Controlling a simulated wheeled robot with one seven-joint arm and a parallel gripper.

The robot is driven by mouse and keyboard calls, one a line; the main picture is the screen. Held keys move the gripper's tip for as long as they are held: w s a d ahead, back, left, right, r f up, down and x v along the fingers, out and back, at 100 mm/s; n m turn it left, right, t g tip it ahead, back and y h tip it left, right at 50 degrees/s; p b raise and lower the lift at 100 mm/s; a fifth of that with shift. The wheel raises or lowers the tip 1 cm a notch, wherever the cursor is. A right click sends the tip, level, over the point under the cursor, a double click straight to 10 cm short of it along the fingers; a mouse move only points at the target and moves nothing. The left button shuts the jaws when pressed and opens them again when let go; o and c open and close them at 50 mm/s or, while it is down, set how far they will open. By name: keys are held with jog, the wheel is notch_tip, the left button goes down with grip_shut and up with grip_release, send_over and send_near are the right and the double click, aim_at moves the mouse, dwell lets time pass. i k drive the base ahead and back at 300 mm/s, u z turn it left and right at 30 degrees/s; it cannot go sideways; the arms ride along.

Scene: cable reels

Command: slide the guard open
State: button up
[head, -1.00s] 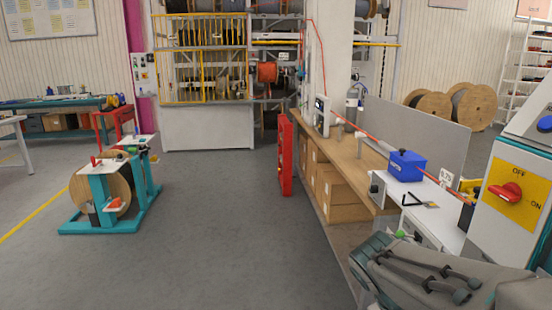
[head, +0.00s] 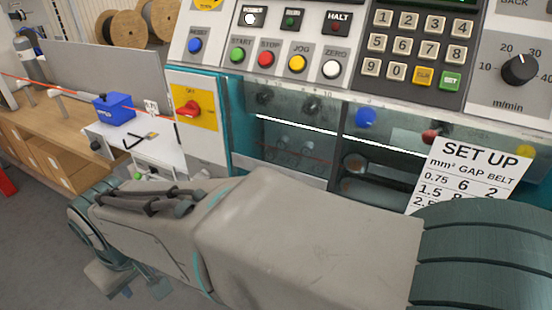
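A clear guard (head: 290,133) covers the machine's front opening below the button panel, with bright lines along it. Dark rollers and round parts show dimly behind it. A blue knob (head: 365,118) and a red knob (head: 431,134) are in this area; I cannot tell whether they are on the guard or behind it. I cannot tell how far open the guard stands. My grey arm crosses in front and hides the lower part of the opening. No gripper fingers can be made out.
Above the guard is a panel with coloured buttons (head: 265,60), a keypad (head: 415,48) and a speed dial (head: 519,69). A red switch (head: 188,108) is to the left. A set-up card (head: 465,172) hangs at right. A bench (head: 60,125) with a blue box (head: 114,109) runs off left.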

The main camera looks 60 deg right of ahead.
aim_at(453, 170)
jog(key=z, duration=2.75)
jog(key=k, duration=1.15)
jog(key=z, duration=0.05)
